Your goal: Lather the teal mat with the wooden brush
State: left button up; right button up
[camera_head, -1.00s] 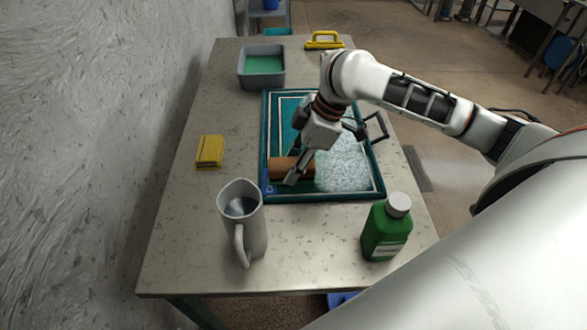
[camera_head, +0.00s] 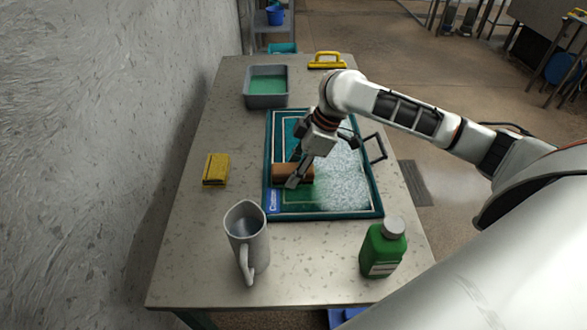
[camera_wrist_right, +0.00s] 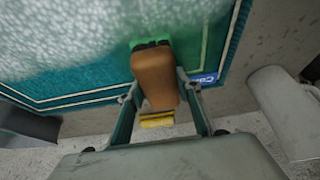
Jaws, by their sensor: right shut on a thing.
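The teal mat (camera_head: 276,140) lies on the table with a white border line. White foam covers its middle and right part, and the left strip is mostly bare teal. The wooden brush (camera_head: 283,172) is on the front left part of the mat, bristles down. My right gripper (camera_head: 297,170) is shut on it. My left gripper is not in view.
A grey jug (camera_head: 247,240) and a green bottle (camera_head: 383,248) stand in front of the mat. A yellow sponge (camera_head: 215,170) lies to its left. A grey tub (camera_head: 267,98) with green liquid and a yellow-handled tool (camera_head: 327,61) are at the back. A black handle (camera_head: 375,148) is at the mat's right.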

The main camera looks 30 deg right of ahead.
aim_at(290, 207)
jog(key=s+p, duration=0.1)
jog(key=s+a+p, duration=0.1)
jog(key=s, duration=0.1)
jog(key=shift+f+p, duration=0.1)
jog(key=shift+p, duration=0.2)
jog(key=shift+s+a+f+p, duration=0.1)
jog(key=shift+s+a+p, duration=0.2)
jog(key=shift+s, duration=0.1)
jog(key=shift+s+a, duration=0.3)
jog(key=shift+s, duration=0.3)
jog(key=shift+s+a, duration=0.25)
jog(key=shift+s, duration=0.4)
jog(key=shift+s+a, duration=0.3)
jog(key=shift+s, duration=0.3)
jog(key=shift+w+d+r, duration=0.1)
jog(key=shift+w+d, duration=0.25)
jog(key=shift+w, duration=0.4)
jog(key=shift+w+d+r, duration=0.1)
jog(key=shift+w+d, duration=0.2)
jog(key=shift+w, duration=0.4)
jog(key=shift+w+d+r, duration=0.1)
jog(key=shift+w+d, duration=0.25)
jog(key=shift+w, duration=0.4)
jog(key=shift+w+d+f, duration=0.1)
jog(key=shift+w+d, duration=0.3)
jog(key=shift+w, duration=0.45)
jog(key=shift+w+d+f, duration=0.1)
jog(key=shift+w+d, duration=0.3)
jog(key=shift+w, duration=0.4)
jog(key=shift+r, duration=0.1)
